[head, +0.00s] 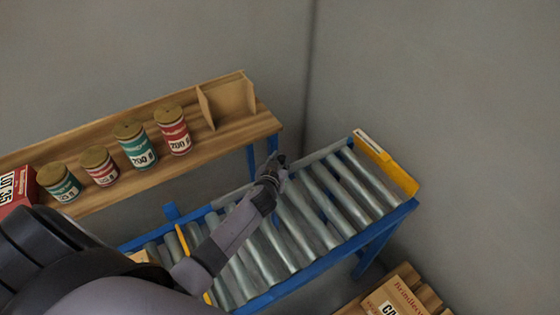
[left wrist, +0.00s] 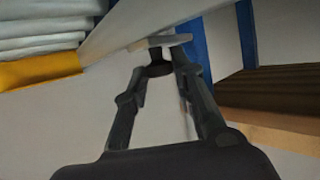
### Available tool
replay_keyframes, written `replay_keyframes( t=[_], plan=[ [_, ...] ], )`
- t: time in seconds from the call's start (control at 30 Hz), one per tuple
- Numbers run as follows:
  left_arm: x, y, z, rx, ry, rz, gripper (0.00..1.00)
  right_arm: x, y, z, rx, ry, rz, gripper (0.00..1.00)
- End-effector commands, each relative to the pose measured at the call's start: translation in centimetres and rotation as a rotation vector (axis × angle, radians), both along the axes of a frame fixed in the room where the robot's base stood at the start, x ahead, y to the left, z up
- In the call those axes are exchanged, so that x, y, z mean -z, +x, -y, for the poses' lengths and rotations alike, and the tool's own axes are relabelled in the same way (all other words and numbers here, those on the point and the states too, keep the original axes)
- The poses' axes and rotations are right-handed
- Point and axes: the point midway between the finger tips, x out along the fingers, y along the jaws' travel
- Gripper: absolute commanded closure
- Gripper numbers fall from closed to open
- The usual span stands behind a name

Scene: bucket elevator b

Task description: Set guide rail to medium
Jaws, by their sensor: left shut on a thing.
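The guide rail (head: 322,153) is a thin grey bar along the far edge of the blue-framed roller conveyor (head: 290,283). In the left wrist view the rail (left wrist: 138,22) runs diagonally across the top, beside the pale rollers. My left gripper (head: 276,165) is at the far side of the conveyor, at the rail. In the left wrist view its fingers (left wrist: 166,56) are shut on a small flat grey tab (left wrist: 158,41) just below the rail. My left arm hides part of the rollers and rail. No setting mark is readable. My right gripper is not in view.
A wooden shelf (head: 215,145) behind the conveyor bears several red and green cans and a red box (head: 16,190). A yellow end stop (head: 385,165) closes the conveyor's right end. A carton (head: 395,298) sits on wooden slats at bottom right.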

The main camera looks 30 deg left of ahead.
Motion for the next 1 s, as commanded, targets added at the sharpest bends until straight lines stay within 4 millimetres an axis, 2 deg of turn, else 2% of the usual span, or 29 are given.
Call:
replay_keyframes(
  t=[0.17, 0.5, 0.87, 0.9, 1.0],
  plan=[
    [0.1, -0.1, 0.2, 0.001, -0.001, 0.0, 1.0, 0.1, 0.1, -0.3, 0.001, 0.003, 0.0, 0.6],
    [0.3, -2.8, 4.8, 0.0, -0.006, -0.001, 1.0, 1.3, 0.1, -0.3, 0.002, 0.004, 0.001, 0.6],
    [0.0, -3.1, 5.2, 0.0, 0.0, 0.0, 1.0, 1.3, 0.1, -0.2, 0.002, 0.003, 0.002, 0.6],
    [0.0, -3.1, 5.2, -0.001, 0.0, 0.0, 0.75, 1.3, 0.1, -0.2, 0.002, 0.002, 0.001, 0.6],
    [0.0, -3.0, 5.1, -0.001, 0.0, 0.0, 0.68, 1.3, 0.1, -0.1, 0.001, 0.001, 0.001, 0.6]
  ],
)
